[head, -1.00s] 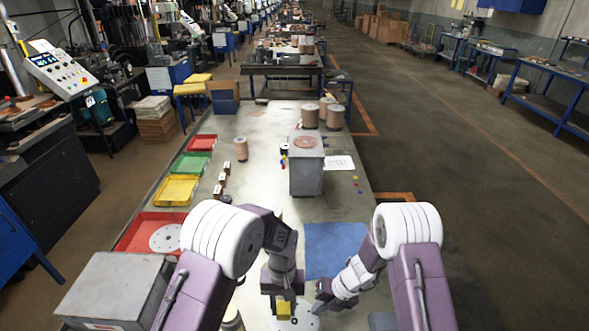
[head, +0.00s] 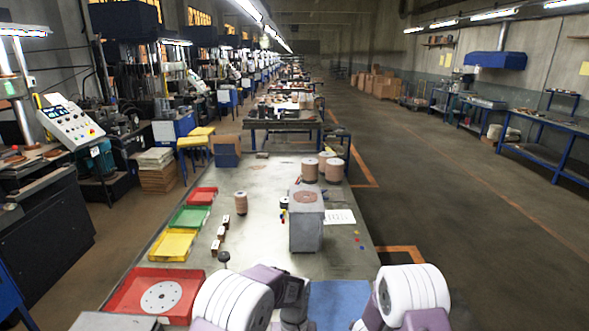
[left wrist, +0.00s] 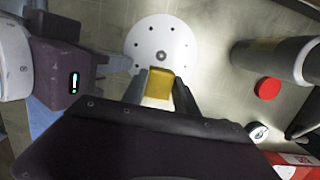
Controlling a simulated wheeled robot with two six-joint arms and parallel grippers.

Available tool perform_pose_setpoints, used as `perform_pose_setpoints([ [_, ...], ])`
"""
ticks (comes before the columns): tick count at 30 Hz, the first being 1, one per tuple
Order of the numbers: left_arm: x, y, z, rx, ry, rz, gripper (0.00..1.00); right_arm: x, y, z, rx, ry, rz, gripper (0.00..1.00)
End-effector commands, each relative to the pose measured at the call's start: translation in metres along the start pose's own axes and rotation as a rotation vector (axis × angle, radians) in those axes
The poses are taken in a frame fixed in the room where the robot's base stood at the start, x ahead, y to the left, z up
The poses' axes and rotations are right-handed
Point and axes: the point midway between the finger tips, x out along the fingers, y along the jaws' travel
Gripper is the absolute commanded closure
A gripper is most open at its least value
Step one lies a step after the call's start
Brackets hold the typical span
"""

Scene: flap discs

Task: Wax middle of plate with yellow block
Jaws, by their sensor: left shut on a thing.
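The plate (left wrist: 145,42), a white disc with a ring of small dark holes and a centre hole, lies on the table in the left wrist view. My left gripper (left wrist: 161,84) is shut on the yellow block (left wrist: 161,82), which overlaps the plate's near edge in that view. Whether the block touches the plate I cannot tell. My right gripper (left wrist: 118,64) reaches in from the left, its finger at the plate's left edge; its jaw state is unclear. In the head view both grippers, the block and this plate are below the frame.
A red tray (head: 118,292) holds another white holed disc (head: 161,296). Yellow (head: 172,245) and green (head: 189,217) trays stand behind it. A grey box (head: 306,235) stands mid-table, with a blue mat (head: 338,300) in front. A red disc (left wrist: 267,88) and a grey cylinder (left wrist: 262,54) lie right of the plate.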

Motion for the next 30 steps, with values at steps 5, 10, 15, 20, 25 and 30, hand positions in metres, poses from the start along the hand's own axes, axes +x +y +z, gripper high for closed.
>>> perform_pose_setpoints([
  [5,0.003,0.000,0.000,0.000,0.000,0.000,1.00,0.000,0.000,0.000,0.000,0.000,0.000,1.00],
  [10,0.007,0.000,-0.001,0.000,-0.001,0.000,1.00,0.000,0.000,0.000,0.000,0.000,0.000,1.00],
  [15,0.011,0.000,-0.002,0.000,0.000,0.000,1.00,0.000,0.000,0.000,0.000,0.000,0.000,1.00],
  [20,0.015,0.000,-0.002,0.000,0.000,0.000,1.00,0.000,0.000,0.000,0.000,0.000,0.000,1.00],
  [25,0.019,0.000,-0.003,0.000,-0.001,0.000,1.00,0.000,0.000,0.000,0.000,0.000,0.000,1.00],
  [30,0.024,0.000,-0.004,0.000,0.000,0.000,1.00,0.000,0.000,0.000,0.000,0.000,0.000,1.00],
])
